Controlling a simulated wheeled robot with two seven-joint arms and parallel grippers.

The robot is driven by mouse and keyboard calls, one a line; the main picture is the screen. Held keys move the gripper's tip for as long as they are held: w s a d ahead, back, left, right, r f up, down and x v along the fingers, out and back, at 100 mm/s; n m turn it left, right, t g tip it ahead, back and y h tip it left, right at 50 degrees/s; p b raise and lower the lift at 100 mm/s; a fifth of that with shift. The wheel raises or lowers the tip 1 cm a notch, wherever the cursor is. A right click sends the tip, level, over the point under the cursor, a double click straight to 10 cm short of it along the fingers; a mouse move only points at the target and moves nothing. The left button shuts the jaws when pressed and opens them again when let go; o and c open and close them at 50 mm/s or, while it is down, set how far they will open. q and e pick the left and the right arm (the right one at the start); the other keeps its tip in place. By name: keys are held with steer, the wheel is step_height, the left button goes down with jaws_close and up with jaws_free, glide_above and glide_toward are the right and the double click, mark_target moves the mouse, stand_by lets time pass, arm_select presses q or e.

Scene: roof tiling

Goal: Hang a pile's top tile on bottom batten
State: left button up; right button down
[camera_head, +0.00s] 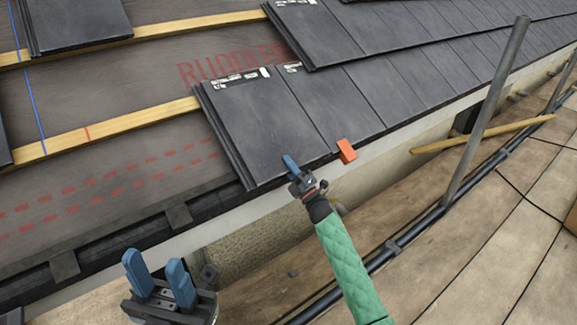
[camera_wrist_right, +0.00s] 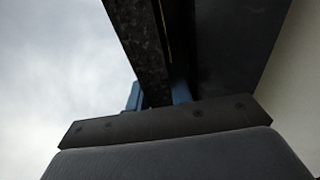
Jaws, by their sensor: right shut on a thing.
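A dark grey tile (camera_head: 255,128) with a white label near its top lies at the left end of the laid bottom row. Its upper edge is over the wooden bottom batten (camera_head: 110,130); whether it is hooked there cannot be seen. My right gripper (camera_head: 291,163) is shut on the tile's lower edge. In the right wrist view dark tile material (camera_wrist_right: 150,45) passes between its blue fingers. My left gripper (camera_head: 160,278) is open and empty at the lower left, apart from the roof. A dark tile pile (camera_head: 75,25) sits at the upper left.
An orange block (camera_head: 346,151) sits at the eave right of the held tile. Another dark tile edge (camera_head: 4,150) shows at the far left. A grey scaffold pole (camera_head: 487,110) rises at the right. Bare underlay (camera_head: 110,185) lies left of the tile.

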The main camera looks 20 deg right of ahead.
steer(key=shift+s+f, duration=0.15)
steer(key=shift+s, duration=0.1)
stand_by(0.5)
steer(key=c, duration=1.2)
jaws_free()
steer(key=shift+d, duration=0.1)
steer(key=shift+o, duration=0.2)
steer(key=shift+s+f, duration=0.15)
steer(key=shift+f, duration=0.1)
steer(key=shift+s+d+f, duration=0.15)
steer(key=v, duration=0.6)
steer(key=shift+s+b, duration=0.3)
steer(key=shift+d, duration=0.2)
steer(key=r+p, duration=0.1)
steer(key=s+r+p, duration=0.1)
steer(key=r, duration=0.1)
steer(key=s+r+p, duration=0.1)
steer(key=p, duration=0.1)
steer(key=shift+s+d+r, duration=0.15)
steer(key=shift+s+d, duration=0.05)
steer(key=shift+d, duration=0.2)
